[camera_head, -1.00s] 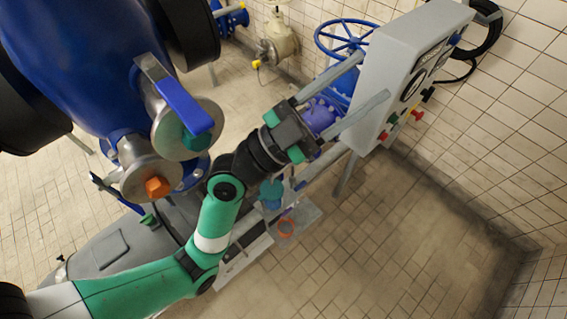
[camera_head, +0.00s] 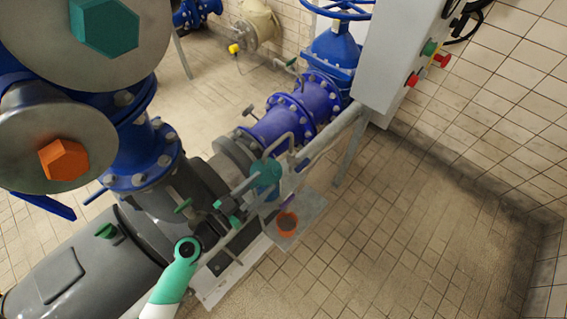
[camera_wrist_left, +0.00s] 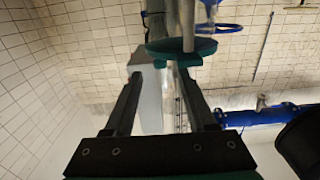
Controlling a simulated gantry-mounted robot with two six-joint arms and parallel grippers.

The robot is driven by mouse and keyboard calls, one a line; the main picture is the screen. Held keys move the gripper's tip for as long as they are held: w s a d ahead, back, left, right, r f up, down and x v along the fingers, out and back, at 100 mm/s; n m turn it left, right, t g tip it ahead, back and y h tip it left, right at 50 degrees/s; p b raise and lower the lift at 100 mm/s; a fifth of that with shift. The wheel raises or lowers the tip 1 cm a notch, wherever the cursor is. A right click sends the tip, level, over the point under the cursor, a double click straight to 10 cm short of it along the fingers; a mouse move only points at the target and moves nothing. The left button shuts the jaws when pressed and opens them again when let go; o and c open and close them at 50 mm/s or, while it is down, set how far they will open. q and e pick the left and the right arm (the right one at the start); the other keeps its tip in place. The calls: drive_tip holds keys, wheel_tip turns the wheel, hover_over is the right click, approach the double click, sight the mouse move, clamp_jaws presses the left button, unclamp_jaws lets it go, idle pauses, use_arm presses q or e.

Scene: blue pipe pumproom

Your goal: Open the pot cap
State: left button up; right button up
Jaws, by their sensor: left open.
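A teal round cap-like piece (camera_head: 266,178) sits low beside the pipes, among thin grey rods. The left wrist view shows a teal disc (camera_wrist_left: 205,48) with a grey upright stem at its middle, apparently the same piece. My left gripper (camera_head: 254,199) comes in from the lower left, just beside the teal piece. The disc is beyond the fingertips, toward the right finger; contact cannot be told. An orange-rimmed round pot (camera_head: 287,222) stands on a grey plate (camera_head: 312,212) just below. My right gripper is out of view.
A blue pipe (camera_head: 285,122) and a grey control box (camera_head: 393,55) with buttons stand behind. A large grey pump body (camera_head: 90,265) and bolted flanges crowd the left. The tiled floor (camera_head: 420,230) at right is clear.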

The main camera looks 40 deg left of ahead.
use_arm(q)
drive_tip(key=w, duration=0.9)
drive_tip(key=shift+w+p, duration=0.35)
drive_tip(key=shift+p, duration=0.05)
drive_tip(key=shift+a+r, duration=0.1)
clamp_jaws()
idle(0.6)
